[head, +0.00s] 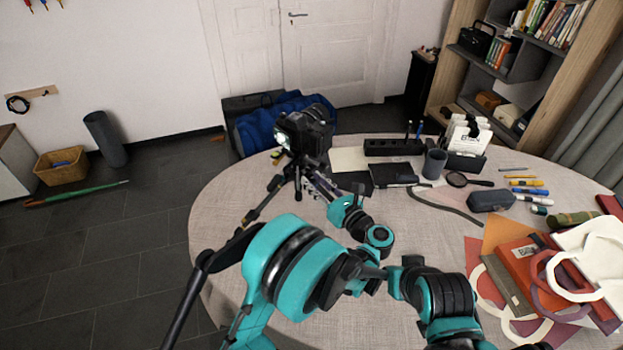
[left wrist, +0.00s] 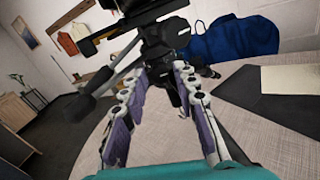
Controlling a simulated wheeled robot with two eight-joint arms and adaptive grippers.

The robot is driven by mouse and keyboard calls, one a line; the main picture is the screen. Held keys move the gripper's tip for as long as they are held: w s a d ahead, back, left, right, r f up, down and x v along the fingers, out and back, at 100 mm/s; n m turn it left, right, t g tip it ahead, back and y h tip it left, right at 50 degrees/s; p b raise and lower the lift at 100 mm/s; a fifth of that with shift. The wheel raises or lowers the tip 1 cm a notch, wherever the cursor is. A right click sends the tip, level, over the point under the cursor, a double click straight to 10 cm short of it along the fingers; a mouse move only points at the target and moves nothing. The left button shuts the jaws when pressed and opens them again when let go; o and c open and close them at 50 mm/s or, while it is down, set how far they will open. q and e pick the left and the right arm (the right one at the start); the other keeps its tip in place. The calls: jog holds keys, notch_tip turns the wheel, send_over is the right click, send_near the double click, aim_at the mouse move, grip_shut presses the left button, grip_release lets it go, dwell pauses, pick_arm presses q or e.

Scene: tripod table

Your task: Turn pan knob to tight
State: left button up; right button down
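A black camera (head: 305,130) sits on a black tripod (head: 264,205) at the table's far left edge. In the left wrist view the tripod head (left wrist: 163,45) is just beyond my fingers, and its long handle (left wrist: 100,85) points down left. I cannot pick out the pan knob for sure among the dark parts. My left gripper (head: 312,180) reaches toward the tripod below the camera. In the left wrist view its purple-padded fingers (left wrist: 160,72) stand apart, with dark tripod parts between and behind their tips. I cannot tell whether they touch. My right gripper is not in view.
The round table (head: 225,190) holds a black organizer (head: 393,147), a grey cup (head: 434,163), a magnifying glass (head: 457,180) and a dark pencil case (head: 491,200). Books and papers crowd the right side. A blue cloth bag (head: 255,128) lies behind the tripod.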

pick_arm(q)
grip_shut()
jog(key=m+b, duration=0.1)
jog(key=m, duration=0.2)
jog(key=shift+m, duration=0.4)
jog(key=shift+m+b, duration=0.35)
jog(key=shift+m, duration=1.85)
grip_release()
